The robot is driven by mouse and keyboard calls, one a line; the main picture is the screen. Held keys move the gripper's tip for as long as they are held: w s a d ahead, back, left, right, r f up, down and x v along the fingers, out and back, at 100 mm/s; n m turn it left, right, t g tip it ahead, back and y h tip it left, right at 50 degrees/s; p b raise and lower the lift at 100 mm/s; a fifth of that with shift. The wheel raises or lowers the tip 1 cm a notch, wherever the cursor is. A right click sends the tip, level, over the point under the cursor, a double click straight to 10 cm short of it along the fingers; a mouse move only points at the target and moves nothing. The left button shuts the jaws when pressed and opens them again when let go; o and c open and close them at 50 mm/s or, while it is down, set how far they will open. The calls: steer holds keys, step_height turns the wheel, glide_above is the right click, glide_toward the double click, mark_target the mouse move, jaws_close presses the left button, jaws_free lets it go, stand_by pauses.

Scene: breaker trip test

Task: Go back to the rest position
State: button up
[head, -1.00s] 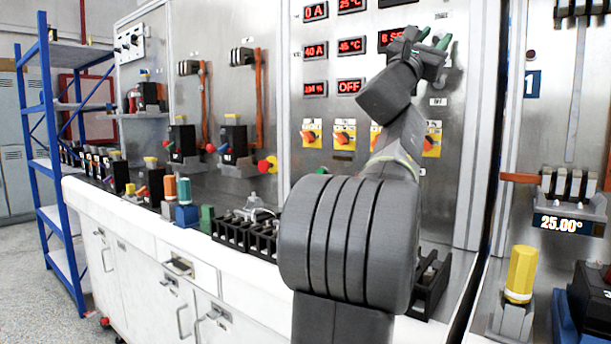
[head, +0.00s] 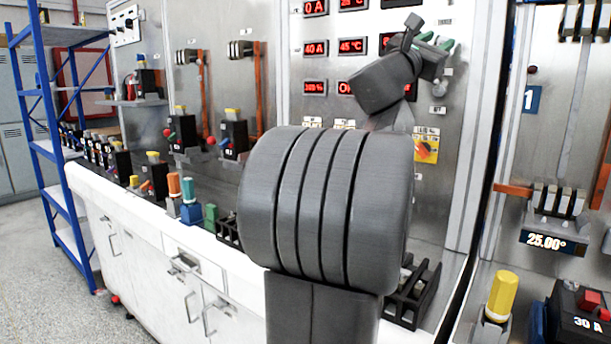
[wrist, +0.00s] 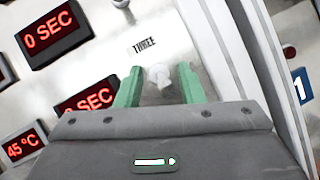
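My gripper (head: 436,42) is raised in front of the upright metal panel, at the upper right of the head view. Its two green fingers stand apart in the wrist view (wrist: 158,85), with nothing gripped between them. A small pale knob (wrist: 160,76) under the label "THREE" shows between the fingers, on the panel behind. I cannot tell how close the fingertips are to it. My arm hides much of the lower panel in the head view.
Red digital displays (head: 316,48) and an orange rotary switch (head: 425,149) are on the panel. A white bench (head: 150,222) with breakers and coloured posts runs along the left. A blue shelf (head: 42,150) stands far left. A yellow post (head: 502,296) is at lower right.

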steer(key=shift+r+g+y+p, duration=0.5)
steer(key=shift+y+p, duration=0.1)
steer(key=shift+p, duration=2.2)
steer(key=shift+s+f+n+p, duration=0.15)
steer(key=shift+n+p, duration=0.15)
steer(key=shift+p, duration=0.2)
